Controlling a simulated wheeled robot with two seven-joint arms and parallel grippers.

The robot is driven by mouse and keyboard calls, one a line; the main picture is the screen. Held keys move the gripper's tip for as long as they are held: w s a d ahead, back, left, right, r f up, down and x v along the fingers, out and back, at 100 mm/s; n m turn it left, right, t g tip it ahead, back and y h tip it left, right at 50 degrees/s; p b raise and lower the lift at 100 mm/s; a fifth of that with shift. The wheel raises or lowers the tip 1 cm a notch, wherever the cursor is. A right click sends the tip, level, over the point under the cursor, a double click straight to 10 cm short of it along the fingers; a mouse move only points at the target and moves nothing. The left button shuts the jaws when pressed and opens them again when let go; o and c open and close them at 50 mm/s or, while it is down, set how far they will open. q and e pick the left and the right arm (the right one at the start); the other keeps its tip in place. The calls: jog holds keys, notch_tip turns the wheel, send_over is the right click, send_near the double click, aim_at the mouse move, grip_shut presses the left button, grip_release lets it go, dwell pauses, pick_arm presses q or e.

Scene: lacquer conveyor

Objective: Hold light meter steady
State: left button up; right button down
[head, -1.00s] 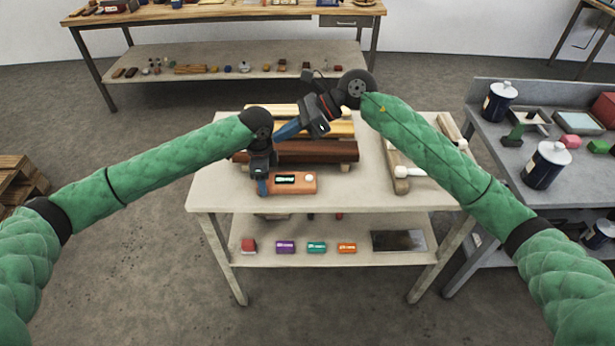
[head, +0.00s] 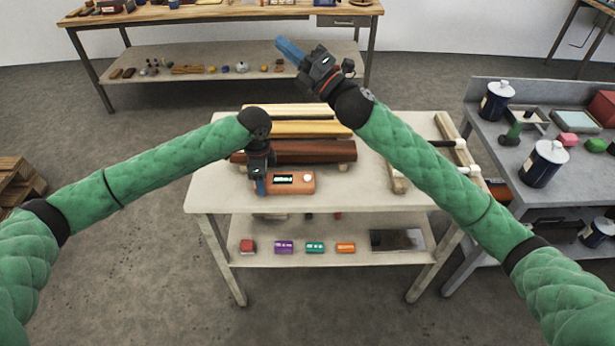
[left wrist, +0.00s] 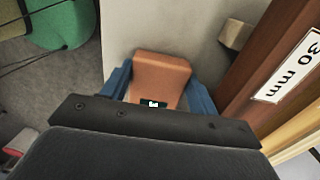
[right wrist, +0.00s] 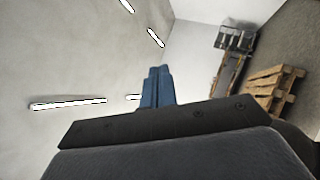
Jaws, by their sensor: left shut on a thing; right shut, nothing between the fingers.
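The light meter (head: 303,184) is an orange-brown box with a small lit display and a pale round knob. It rests on the front left of the white table. My left gripper (head: 261,184) is shut on its left end, and the left wrist view shows the meter (left wrist: 160,75) between the blue fingers. My right gripper (head: 288,50) is raised above the back of the table, its blue fingers shut together and empty. In the right wrist view the shut fingers (right wrist: 157,88) point towards the wall and ceiling.
Wooden boards, the nearest a dark brown board (head: 310,151), lie behind the meter, and the left wrist view shows a "30 mm" label (left wrist: 288,67). Paint rollers lie on a wooden rack (head: 397,180) at right. A grey bench (head: 510,170) with cans stands further right.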

jog(key=w+d+f+m+t+h, duration=0.2)
jog(key=w+f+m+t+h, duration=0.15)
jog(key=m+h, duration=0.35)
jog(key=m+g+h, duration=0.6)
jog(key=m+g, duration=0.3)
jog(key=g, duration=0.1)
send_over(308, 178)
notch_tip(308, 178, down, 19)
jog(key=shift+s+d+f, duration=0.1)
jog(key=shift+s+d, duration=0.15)
jog(key=shift+d, duration=0.1)
jog(key=shift+f, duration=0.15)
jog(key=shift+f, duration=4.25)
